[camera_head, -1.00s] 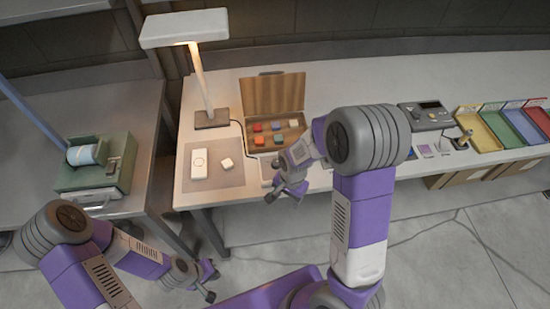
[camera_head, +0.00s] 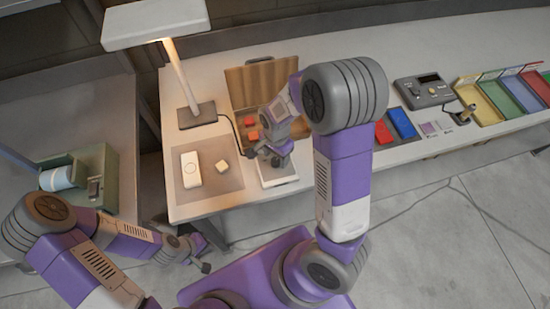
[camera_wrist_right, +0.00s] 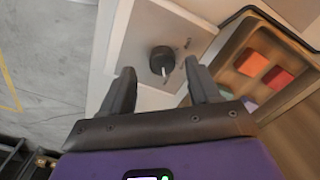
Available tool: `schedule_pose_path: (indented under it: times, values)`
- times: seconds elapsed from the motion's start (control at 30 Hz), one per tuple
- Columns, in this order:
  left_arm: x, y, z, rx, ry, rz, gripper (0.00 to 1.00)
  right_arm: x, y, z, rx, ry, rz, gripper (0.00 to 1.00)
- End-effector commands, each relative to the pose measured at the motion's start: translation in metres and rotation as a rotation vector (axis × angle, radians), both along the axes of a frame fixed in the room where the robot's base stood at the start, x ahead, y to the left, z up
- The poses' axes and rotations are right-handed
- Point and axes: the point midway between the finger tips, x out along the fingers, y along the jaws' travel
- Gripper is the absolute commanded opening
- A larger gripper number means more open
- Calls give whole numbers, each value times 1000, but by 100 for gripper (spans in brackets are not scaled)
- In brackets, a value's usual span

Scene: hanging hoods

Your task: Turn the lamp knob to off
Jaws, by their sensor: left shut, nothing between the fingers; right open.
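The lamp (camera_head: 157,24) is lit, with a warm glow under its white head, and stands on a dark base at the back left of the table. The dark round knob (camera_wrist_right: 161,59) with a pale pointer sits on a light plate (camera_wrist_right: 185,30). In the head view the plate (camera_head: 279,176) lies at the table's front edge, and my right gripper hides the knob. My right gripper (camera_wrist_right: 162,82) is open, with the knob just beyond and between its fingertips; contact cannot be told. In the head view my right gripper (camera_head: 268,156) is over the plate. My left gripper (camera_head: 205,256) is shut and empty, low in front of the table.
An open wooden box (camera_head: 240,97) with coloured blocks stands behind the plate. A mat (camera_head: 208,179) with a white device (camera_head: 190,169) and a small pale block (camera_head: 222,166) lies to the left. Coloured trays (camera_head: 508,103) and a grey panel (camera_head: 424,90) are at the right.

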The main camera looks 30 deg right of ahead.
Motion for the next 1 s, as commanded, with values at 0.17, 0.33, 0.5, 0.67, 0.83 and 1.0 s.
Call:
schedule_pose_path:
  times: [0.17, 0.33, 0.5, 0.67, 0.83, 1.0]
  values:
    - [1, 0, -6, 0, -1, 0, 0, 0, 0, -21, 0, 0, 1, 61]
    - [1, 0, -7, 0, -1, 0, 0, 0, 0, -26, 0, 0, 2, 61]
    - [1, 0, -6, 0, -1, 0, 0, 0, 0, -25, 0, -1, 2, 61]
    - [1, 0, -6, 0, -1, 0, 0, 0, 0, -25, 0, -1, 2, 38]
    - [1, 0, -6, 0, -1, 0, 0, 0, 0, -25, 0, -1, 2, 12]
    - [1, 0, -6, 0, -1, 0, 0, 0, 0, -25, 0, -1, 5, 5]
